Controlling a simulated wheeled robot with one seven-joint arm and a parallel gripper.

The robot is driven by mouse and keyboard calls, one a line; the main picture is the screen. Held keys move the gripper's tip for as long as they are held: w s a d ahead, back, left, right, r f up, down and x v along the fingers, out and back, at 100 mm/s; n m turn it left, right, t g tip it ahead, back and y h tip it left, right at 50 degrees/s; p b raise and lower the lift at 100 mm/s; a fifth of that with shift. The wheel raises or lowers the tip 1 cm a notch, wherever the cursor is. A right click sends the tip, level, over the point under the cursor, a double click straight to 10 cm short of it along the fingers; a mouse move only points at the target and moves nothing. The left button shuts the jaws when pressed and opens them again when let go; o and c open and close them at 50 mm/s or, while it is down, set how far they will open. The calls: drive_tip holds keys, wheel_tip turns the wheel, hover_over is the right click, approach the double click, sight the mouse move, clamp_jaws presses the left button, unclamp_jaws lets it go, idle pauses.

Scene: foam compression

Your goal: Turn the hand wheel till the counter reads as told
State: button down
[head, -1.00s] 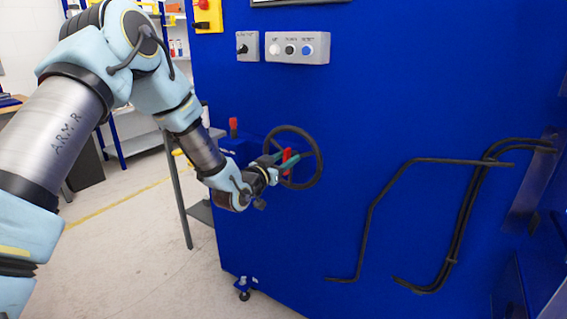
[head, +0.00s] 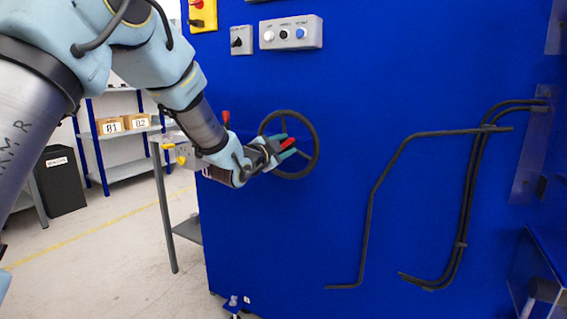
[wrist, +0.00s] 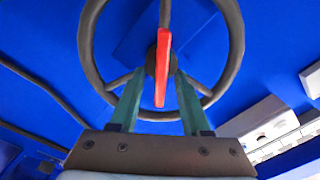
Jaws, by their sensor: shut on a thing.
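The dark hand wheel (head: 316,150) stands upright on the blue machine front. Its round rim and spokes also show in the wrist view (wrist: 237,50). A red bar (wrist: 162,62) lies across the front of its hub. My gripper (head: 286,147) reaches in from the left, its green fingers at the wheel's middle. In the wrist view, the fingertips (wrist: 162,77) sit on either side of the hub, closed on the wheel's middle part, with the red bar between them. The exact contact is hard to see. I cannot make out a counter reading in either view.
The blue machine front (head: 350,90) fills the right side. Bent black bars (head: 370,200) stand out from it, right of the wheel. A grey button box (head: 290,33) is above. A small red knob (head: 226,118) is left of the wheel. Open floor (head: 110,250) lies to the left.

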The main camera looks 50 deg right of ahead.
drive_tip(key=m+b, duration=0.8)
drive_tip(key=b, duration=0.2)
drive_tip(key=f+m+b, duration=0.1)
drive_tip(key=m+b, duration=0.6)
drive_tip(key=b, duration=0.3)
drive_tip(key=w+f+m+b, duration=0.1)
drive_tip(key=m+b, duration=0.7)
drive_tip(key=b, duration=0.3)
drive_tip(key=shift+w+a+f+m, duration=0.1)
drive_tip(key=shift+a+f+m, duration=0.05)
drive_tip(key=shift+a+m, duration=0.15)
drive_tip(key=shift+m+b, duration=0.4)
drive_tip(key=shift+m, duration=0.1)
drive_tip(key=shift+r, duration=0.2)
drive_tip(key=c, duration=0.7)
unclamp_jaws()
drive_tip(key=shift+c, duration=0.2)
drive_tip(key=o, duration=0.4)
drive_tip(key=shift+d+f, duration=0.15)
drive_tip(key=shift+c, duration=0.2)
